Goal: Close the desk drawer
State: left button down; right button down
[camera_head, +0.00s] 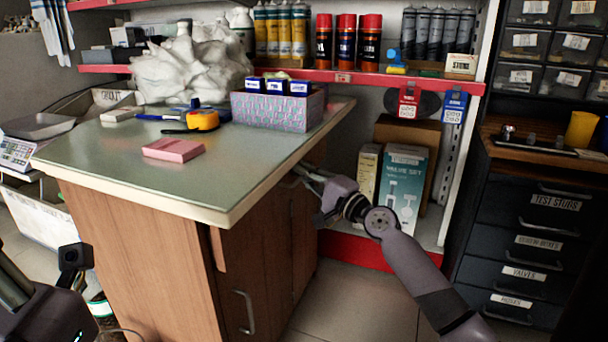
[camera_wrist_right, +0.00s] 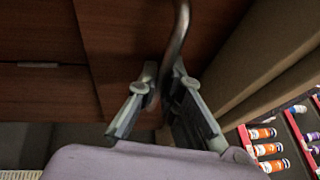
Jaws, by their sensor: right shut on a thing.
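The desk (camera_head: 265,220) has a green-grey top with a pale edge and brown wooden sides. My right gripper (camera_head: 308,178) is by its far right side, just under the top's edge. In the right wrist view, my right gripper (camera_wrist_right: 160,82) has its fingers closed around a curved metal handle (camera_wrist_right: 180,35) in front of dark brown wood panels (camera_wrist_right: 120,40). In the head view the gripped handle is hidden, and how far the drawer stands out cannot be told. My left gripper's fingers do not show; only parts of my left arm are at the lower left.
On the desk are a pink block (camera_head: 173,150), a yellow tape measure (camera_head: 203,120) and a patterned box (camera_head: 278,108). Boxes (camera_head: 403,180) stand on a low shelf behind my right arm. A dark drawer cabinet (camera_head: 525,220) is at the right. Floor between is clear.

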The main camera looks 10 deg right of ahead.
jog(key=shift+a, duration=0.1)
dwell(0.3)
jog(key=shift+w+a, duration=0.4)
jog(key=shift+a, duration=0.2)
jog(key=shift+w+a, duration=0.4)
jog(key=shift+a, duration=0.2)
jog(key=c, duration=2)
grip_release()
jog(key=shift+s+d+f, duration=0.15)
jog(key=shift+s+f, duration=0.05)
jog(key=shift+s, duration=0.1)
send_near(291, 172)
jog(key=shift+v, duration=1.2)
